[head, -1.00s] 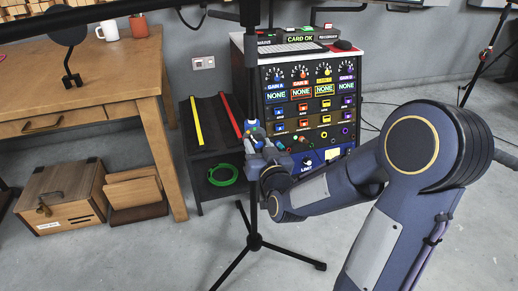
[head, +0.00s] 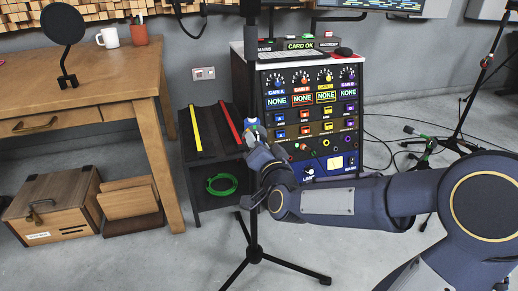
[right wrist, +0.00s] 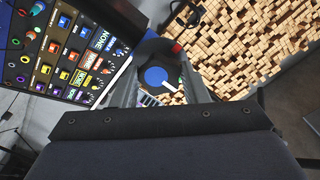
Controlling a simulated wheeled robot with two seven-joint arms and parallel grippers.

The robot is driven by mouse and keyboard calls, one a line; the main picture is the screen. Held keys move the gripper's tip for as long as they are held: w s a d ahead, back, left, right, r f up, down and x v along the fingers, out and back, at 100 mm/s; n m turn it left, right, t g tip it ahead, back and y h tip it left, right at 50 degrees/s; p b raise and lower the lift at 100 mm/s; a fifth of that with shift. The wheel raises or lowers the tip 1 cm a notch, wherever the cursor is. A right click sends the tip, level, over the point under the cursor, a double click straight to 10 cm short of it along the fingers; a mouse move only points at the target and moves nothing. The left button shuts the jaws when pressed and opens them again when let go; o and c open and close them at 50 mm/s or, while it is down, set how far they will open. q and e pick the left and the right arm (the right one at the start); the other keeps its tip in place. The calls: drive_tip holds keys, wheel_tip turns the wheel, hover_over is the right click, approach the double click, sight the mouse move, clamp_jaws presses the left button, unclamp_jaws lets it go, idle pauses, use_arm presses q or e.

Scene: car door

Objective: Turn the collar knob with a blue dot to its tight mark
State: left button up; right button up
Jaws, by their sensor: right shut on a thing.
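The collar knob (right wrist: 156,78) fills the space between my right gripper's fingers in the right wrist view. It is dark, with a blue dot on its face and a white pointer toward the lower right. A small red mark (right wrist: 176,48) shows just above it. My right gripper (right wrist: 160,88) is shut on the knob. In the head view my right gripper (head: 257,142) is at the collar on the upright black stand pole (head: 252,190); the collar shows only as a small blue and white patch there. Its marks are too small to read. My left gripper is not in view.
A rack (head: 310,110) with several knobs and sockets stands right behind the pole. A low black shelf (head: 205,165) holds a green cable coil (head: 222,184). A wooden desk (head: 90,85) is at left. The stand's tripod legs spread over the floor.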

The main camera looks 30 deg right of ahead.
idle(0.4)
drive_tip(key=o, duration=1)
drive_tip(key=shift+c, duration=0.2)
drive_tip(key=p+v, duration=0.2)
drive_tip(key=v, duration=0.5)
drive_tip(key=shift+s, duration=0.4)
drive_tip(key=shift+a, duration=0.15)
